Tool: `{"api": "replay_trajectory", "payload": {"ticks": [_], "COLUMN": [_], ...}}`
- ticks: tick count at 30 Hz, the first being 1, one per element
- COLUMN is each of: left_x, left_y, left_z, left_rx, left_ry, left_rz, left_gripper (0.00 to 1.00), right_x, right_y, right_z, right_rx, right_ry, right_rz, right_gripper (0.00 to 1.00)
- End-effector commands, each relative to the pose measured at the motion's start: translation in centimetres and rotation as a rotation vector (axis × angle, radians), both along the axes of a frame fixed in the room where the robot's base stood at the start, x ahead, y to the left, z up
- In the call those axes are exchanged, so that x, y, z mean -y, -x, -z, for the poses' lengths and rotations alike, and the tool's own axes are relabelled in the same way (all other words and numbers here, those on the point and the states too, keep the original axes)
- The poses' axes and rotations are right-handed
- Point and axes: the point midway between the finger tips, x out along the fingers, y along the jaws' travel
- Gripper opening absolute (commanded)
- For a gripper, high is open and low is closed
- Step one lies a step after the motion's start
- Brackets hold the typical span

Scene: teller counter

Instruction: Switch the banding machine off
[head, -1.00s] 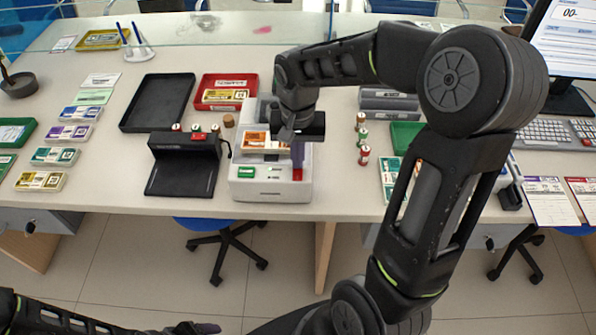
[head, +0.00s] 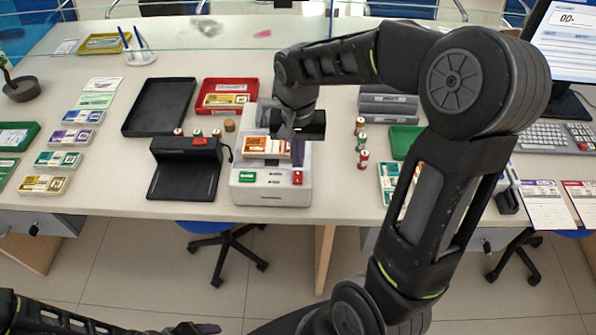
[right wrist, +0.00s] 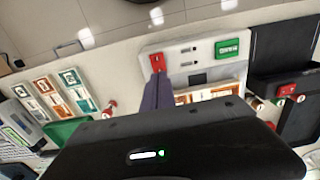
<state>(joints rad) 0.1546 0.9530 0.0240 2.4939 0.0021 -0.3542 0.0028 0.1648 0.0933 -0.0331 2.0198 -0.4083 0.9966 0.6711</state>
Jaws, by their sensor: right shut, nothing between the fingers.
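The banding machine (head: 270,190) is a white box on the counter, with a green button (head: 247,176) at its front left and a red switch (head: 297,177) at its front right. An orange-and-white banknote bundle (head: 262,147) lies in it. My right gripper (head: 298,164) is shut and empty, its purple fingers pointing down just behind the red switch. In the right wrist view, the fingertips (right wrist: 160,77) are close to the red switch (right wrist: 158,62); I cannot tell whether they touch. My left gripper (head: 205,328) is low at the bottom edge, away from the counter, its jaws unclear.
A black device (head: 185,170) with a red top part stands left of the machine. A black tray (head: 160,105) and a red tray (head: 227,95) lie behind. Small rolls (head: 362,150) stand to the right. A glass screen crosses the back.

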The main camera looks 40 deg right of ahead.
Motion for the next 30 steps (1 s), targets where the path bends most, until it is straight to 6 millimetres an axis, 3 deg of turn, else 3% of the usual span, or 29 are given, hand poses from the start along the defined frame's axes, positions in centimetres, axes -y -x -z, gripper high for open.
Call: {"api": "replay_trajectory", "payload": {"ticks": [12,30], "left_x": [0.0,0.0], "left_y": [0.0,0.0], "left_z": [-2.9,-3.0], "left_rx": [0.000,0.000], "left_ry": [0.000,0.000], "left_rz": [0.000,0.000], "left_gripper": [0.76,0.76], "right_x": [0.0,0.0], "right_y": [0.0,0.0], "right_z": [-3.8,-4.0], "right_rx": [0.001,0.000], "right_ry": [-0.001,0.000], "right_rz": [0.000,0.000], "right_gripper": [0.00,0.00]}}
